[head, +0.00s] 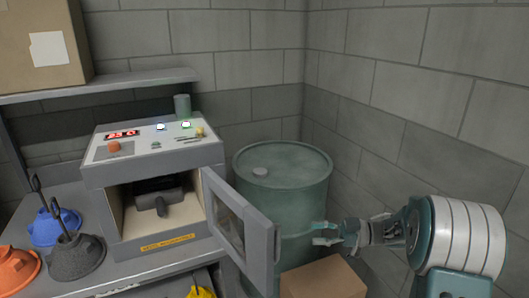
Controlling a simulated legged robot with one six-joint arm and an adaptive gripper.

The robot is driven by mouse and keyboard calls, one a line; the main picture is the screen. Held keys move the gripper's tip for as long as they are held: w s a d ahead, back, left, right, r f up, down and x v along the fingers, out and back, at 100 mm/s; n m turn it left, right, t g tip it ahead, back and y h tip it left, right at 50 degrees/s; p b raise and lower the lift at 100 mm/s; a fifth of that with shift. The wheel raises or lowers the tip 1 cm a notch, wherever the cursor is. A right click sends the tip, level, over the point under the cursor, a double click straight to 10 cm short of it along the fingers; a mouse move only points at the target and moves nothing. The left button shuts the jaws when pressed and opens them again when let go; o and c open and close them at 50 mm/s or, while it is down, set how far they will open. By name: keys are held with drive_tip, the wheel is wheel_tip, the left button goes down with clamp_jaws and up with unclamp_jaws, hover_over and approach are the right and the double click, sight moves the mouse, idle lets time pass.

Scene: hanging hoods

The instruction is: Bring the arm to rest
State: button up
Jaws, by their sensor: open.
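My gripper (327,233) is at the lower right, with its fingers pointing left and apart. It is empty. It is in front of the green drum (285,190), to the right of the open door (238,222) of a grey machine. My arm comes in from the right edge, and the rest of it is cut off at the bottom right.
The grey machine (153,172) stands on a grey bench (88,282) with a dark object (160,198) inside. Blue, grey and orange hoods (52,226) stand at left. A cardboard box (323,279) is below my gripper. Block walls close off the back and right.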

drive_tip(key=w+r+m+t+h, duration=0.5)
drive_tip(key=r+m+t+h, duration=0.3)
drive_tip(key=r+t+h, duration=0.5)
drive_tip(key=s+d+m+g+h, duration=0.3)
drive_tip(key=s+m+g+h, duration=0.3)
drive_tip(key=s, duration=0.9)
drive_tip(key=s+a+f+m+g, duration=0.1)
drive_tip(key=s+a+f+g, duration=0.1)
drive_tip(key=s, duration=0.6)
drive_tip(key=s+a+f+m+g+y, duration=0.1)
drive_tip(key=s+a+f, duration=0.3)
drive_tip(key=s, duration=0.4)
drive_tip(key=shift+s+a+f+m+g+y, duration=0.2)
drive_tip(key=shift+a+f+m+g+y, duration=0.1)
drive_tip(key=shift+f+g, duration=0.35)
